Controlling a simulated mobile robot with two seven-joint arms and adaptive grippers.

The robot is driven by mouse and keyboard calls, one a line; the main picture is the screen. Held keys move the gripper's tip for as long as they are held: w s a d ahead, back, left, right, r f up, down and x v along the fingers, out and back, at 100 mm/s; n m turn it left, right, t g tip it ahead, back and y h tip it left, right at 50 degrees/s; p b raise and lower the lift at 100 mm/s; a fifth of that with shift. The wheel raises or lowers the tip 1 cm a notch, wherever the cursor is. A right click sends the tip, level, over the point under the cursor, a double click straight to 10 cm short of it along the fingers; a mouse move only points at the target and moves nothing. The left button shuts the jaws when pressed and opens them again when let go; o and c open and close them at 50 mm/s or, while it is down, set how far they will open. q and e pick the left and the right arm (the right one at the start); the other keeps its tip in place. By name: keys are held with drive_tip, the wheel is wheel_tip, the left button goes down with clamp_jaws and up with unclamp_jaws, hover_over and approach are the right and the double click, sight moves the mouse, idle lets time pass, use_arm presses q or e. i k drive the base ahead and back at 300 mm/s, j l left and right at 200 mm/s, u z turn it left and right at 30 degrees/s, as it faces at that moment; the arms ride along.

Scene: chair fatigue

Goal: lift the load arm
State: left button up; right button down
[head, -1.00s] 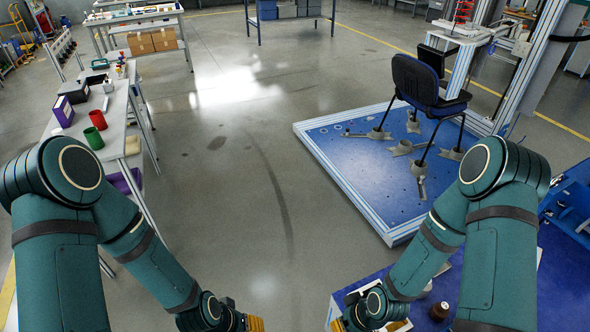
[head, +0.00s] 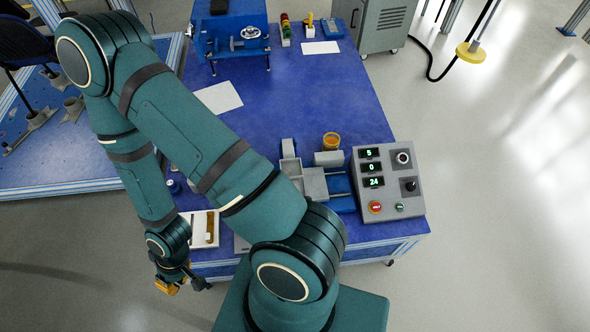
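I cannot identify the load arm for certain in the head view. The dark office chair (head: 22,45) shows only in part at the upper left edge, its feet on the blue test platform (head: 60,180).
A grey control box (head: 388,185) with displays reading 5, 0 and 24 sits on the table, next to a grey and blue fixture (head: 315,183). A blue stand (head: 232,40) and grey cabinet (head: 375,22) are farther back.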

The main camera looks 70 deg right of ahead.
sight(290, 166)
drive_tip(key=z, duration=2.35)
drive_tip(key=k+l+z, duration=0.2)
drive_tip(key=l+z, duration=0.15)
